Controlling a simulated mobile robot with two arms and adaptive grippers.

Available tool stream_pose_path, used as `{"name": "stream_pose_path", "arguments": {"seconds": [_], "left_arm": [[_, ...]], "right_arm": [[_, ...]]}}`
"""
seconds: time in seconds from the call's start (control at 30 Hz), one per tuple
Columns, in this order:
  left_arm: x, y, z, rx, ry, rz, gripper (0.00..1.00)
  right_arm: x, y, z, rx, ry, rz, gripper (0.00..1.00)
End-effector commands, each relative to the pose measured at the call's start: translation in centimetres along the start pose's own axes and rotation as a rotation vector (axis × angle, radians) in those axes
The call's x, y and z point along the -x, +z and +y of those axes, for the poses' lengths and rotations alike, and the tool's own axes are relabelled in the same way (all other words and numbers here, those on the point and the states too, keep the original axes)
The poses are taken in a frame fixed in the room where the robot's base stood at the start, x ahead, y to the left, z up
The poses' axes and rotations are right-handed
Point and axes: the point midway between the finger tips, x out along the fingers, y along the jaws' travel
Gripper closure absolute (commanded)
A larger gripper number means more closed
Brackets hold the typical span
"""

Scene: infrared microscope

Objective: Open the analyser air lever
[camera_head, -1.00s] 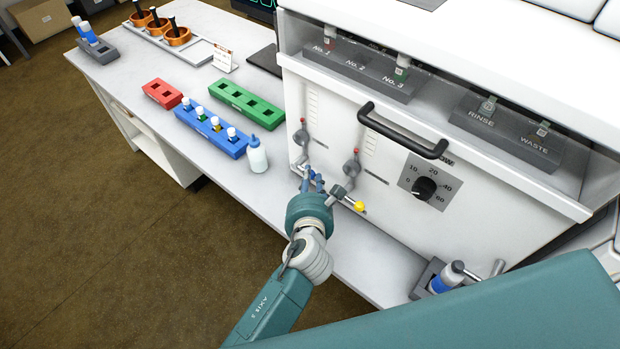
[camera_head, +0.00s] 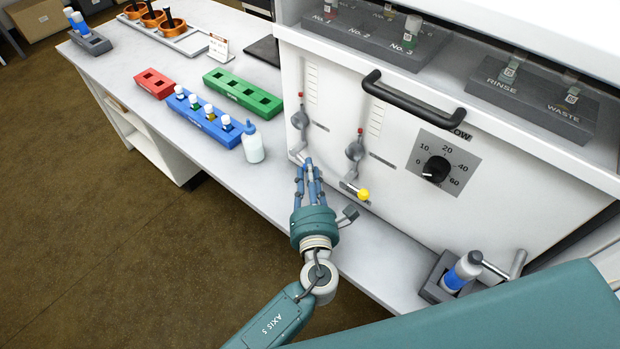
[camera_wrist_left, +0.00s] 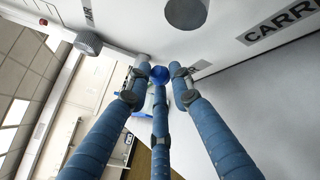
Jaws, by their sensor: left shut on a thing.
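My left gripper (camera_head: 309,172) is at the front panel, its blue fingers shut around the end of the left-hand lever. The lever's grey stem (camera_head: 298,155) shows just above the fingertips, below the left flow meter (camera_head: 299,119). Its round blue knob (camera_wrist_left: 159,75) sits between the three fingers (camera_wrist_left: 158,90) in the left wrist view. The fingers mostly hide the knob in the head view. I cannot read the lever's own label or tell how far it is turned. A second lever with a yellow knob (camera_head: 363,195) is just to the right, apart from the fingers.
A black handle (camera_head: 412,111) and a dial (camera_head: 436,169) are on the panel to the right. A holder with a bottle (camera_head: 462,271) is at lower right.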

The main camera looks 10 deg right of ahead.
Motion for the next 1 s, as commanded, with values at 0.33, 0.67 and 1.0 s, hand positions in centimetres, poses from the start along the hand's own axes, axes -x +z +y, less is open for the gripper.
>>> {"name": "stream_pose_path", "arguments": {"seconds": [0.33, 0.67, 1.0], "left_arm": [[-0.3, -0.9, 0.0, -0.085, 0.053, -0.058, 1.0], [-0.4, -0.9, 0.1, -0.092, 0.059, -0.064, 1.0], [-0.3, -0.8, 0.0, -0.091, 0.056, -0.065, 0.58]], "right_arm": [[-2.1, 0.2, 0.0, 0.001, 0.0, 0.0, 0.6], [-2.1, 0.2, 0.0, 0.001, 0.0, 0.0, 0.6], [-2.1, 0.2, 0.0, 0.001, 0.0, 0.0, 0.6]]}}
